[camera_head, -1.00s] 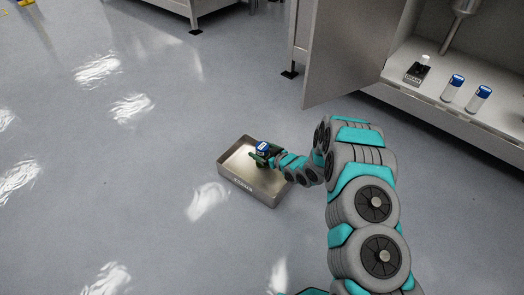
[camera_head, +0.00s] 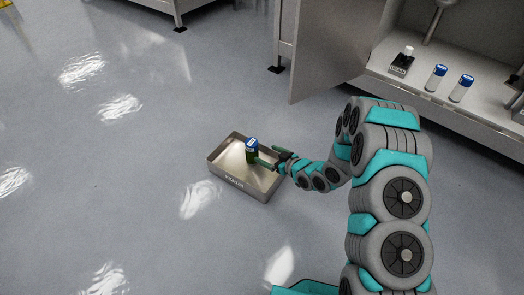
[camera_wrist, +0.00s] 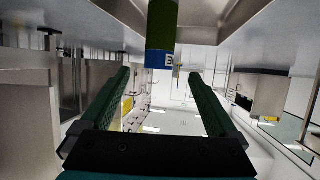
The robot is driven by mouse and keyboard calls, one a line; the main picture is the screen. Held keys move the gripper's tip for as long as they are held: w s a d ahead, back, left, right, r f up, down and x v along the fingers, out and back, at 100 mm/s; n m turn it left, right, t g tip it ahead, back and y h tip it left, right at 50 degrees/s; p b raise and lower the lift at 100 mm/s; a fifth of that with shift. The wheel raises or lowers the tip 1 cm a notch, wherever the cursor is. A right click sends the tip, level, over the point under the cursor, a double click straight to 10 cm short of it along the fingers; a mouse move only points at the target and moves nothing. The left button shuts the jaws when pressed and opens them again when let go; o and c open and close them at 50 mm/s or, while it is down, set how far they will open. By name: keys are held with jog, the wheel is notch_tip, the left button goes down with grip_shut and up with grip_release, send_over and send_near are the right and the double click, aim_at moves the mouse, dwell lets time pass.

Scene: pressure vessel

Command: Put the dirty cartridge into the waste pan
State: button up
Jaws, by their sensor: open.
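The dirty cartridge (camera_head: 252,151), green with a blue cap, stands upright inside the waste pan (camera_head: 228,179), a shallow metal tray on the floor. My gripper (camera_head: 268,162) is at the right side of the cartridge, over the pan, with its jaws open. In the wrist view the cartridge (camera_wrist: 161,35) shows at top centre, ahead of the open green fingers of my gripper (camera_wrist: 160,85) and apart from them. The cartridge's lower end is partly hidden by my gripper in the head view.
A metal cabinet (camera_head: 425,95) at the upper right has its door (camera_head: 325,50) open. The floor left of the pan is clear.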

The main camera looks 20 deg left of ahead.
jog(key=shift+s+d+r, duration=0.15)
jog(key=shift+d+r, duration=0.05)
jog(key=shift+d, duration=0.1)
jog(key=w+d+r+h, duration=0.3)
jog(key=d+r, duration=0.2)
jog(key=d, duration=0.2)
jog(key=s+d+r+m+g+h, duration=0.1)
jog(key=s+d+r+m+h, duration=0.1)
jog(key=s+d+r+h, duration=0.3)
jog(key=d+r+m, duration=0.1)
jog(key=d+r, duration=0.2)
jog(key=d, duration=0.4)
jog(key=s+d+r+m+g+h, duration=0.1)
jog(key=s+d+r+m+h, duration=0.1)
jog(key=s+d+r+h, duration=0.3)
jog(key=s+d+r+m+g, duration=0.2)
jog(key=s+d+r, duration=0.2)
jog(key=s, duration=0.4)
jog(key=s+d+r+m+g, duration=0.1)
jog(key=s+d+r+m, duration=0.1)
jog(key=s+d+r, duration=0.35)
jog(key=s+a+r+m+g+y, duration=0.1)
jog(key=s+g, duration=0.1)
jog(key=s, duration=0.8)
jog(key=s+a+r+m+g, duration=0.1)
jog(key=s+a+r+g, duration=0.1)
jog(key=s, duration=0.8)
jog(key=shift+s+a+y, duration=0.3)
jog(key=shift+s+y, duration=0.05)
jog(key=shift+y, duration=0.05)
